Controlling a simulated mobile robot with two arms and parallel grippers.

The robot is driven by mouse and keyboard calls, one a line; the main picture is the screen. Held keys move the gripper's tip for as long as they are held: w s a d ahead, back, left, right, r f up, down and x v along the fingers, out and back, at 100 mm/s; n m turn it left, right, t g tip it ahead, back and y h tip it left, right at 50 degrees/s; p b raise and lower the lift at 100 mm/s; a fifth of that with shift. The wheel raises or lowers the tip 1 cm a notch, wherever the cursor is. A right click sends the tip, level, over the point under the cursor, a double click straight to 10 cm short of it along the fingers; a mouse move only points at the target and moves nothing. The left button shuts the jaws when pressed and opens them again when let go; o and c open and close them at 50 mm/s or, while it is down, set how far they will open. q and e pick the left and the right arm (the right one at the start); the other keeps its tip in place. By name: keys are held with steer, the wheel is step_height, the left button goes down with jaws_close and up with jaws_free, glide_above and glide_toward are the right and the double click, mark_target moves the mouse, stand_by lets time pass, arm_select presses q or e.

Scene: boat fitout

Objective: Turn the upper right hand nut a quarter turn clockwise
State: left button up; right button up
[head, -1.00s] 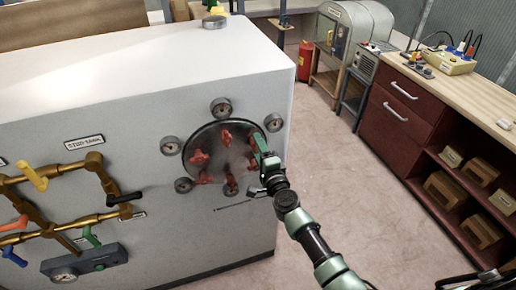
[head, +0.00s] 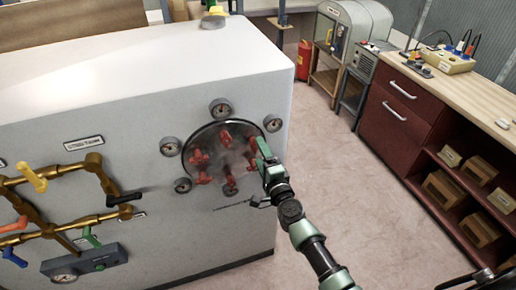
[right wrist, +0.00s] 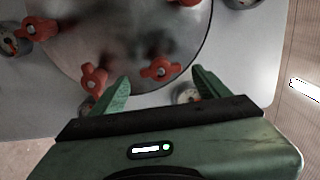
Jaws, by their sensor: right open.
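A round dark hatch plate (head: 217,155) with several red wing nuts is on the front of the white tank. The upper right nut (head: 254,142) is near the plate's right rim, partly hidden by my right gripper (head: 262,145). In the right wrist view the plate (right wrist: 130,35) fills the upper part. There my right gripper (right wrist: 160,80) is open, its green fingers apart. One red nut (right wrist: 160,70) shows between the fingertips; I cannot tell whether they touch it. Another nut (right wrist: 93,78) is just left of the left finger. My left gripper is not in view.
Several round gauges ring the plate, one (head: 272,123) close to my right gripper. Brass pipes with coloured levers (head: 40,180) are at the left of the tank. Floor (head: 330,185) is clear between the tank and the red drawer cabinet (head: 395,110).

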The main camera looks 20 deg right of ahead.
steer(key=s, duration=0.4)
steer(key=shift+s+d, duration=0.1)
steer(key=shift+s, duration=0.3)
steer(key=s+a+f+n+g+b, duration=0.1)
steer(key=s+f+n+g+b, duration=0.4)
steer(key=f, duration=0.9)
steer(key=s+f+n+g+y, duration=0.1)
steer(key=s+f+n, duration=0.2)
steer(key=s+f, duration=0.8)
steer(key=s+a+f+n+g+b, duration=0.1)
steer(key=s+f+n+g+b, duration=0.2)
steer(key=f, duration=1.4)
steer(key=s+d+f+n+g+b, duration=0.1)
steer(key=s+f+n+g, duration=0.1)
steer(key=s+f, duration=0.4)
steer(key=s+d+f+n+g+h+b, duration=0.1)
steer(key=s+f, duration=0.6)
steer(key=s, duration=0.9)
steer(key=s+d+f+n+g+b, duration=0.2)
steer(key=s+f+n+g, duration=0.3)
steer(key=s, duration=0.5)
step_height(320, 180, down, 2)
steer(key=shift+s+d+n+h+b, duration=0.3)
steer(key=shift+s+d+n+b, duration=0.1)
steer(key=shift+d+n, duration=0.35)
